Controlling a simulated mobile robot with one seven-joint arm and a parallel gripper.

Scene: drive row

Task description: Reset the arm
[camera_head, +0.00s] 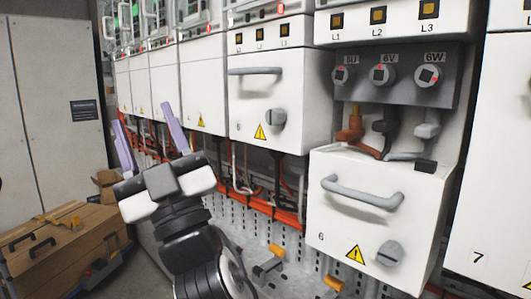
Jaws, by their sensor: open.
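My gripper (150,126) is at the left of centre in the head view, on my black and white arm. Its two pale purple fingers point up and stand apart, with nothing between them. It is in front of the row of white drive cabinets and appears to touch none of them.
Drawer unit 6 (345,238), with a grey handle (362,193), sits lower and further forward than the neighbouring drawer (290,95). Connectors (349,132) hang above it.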

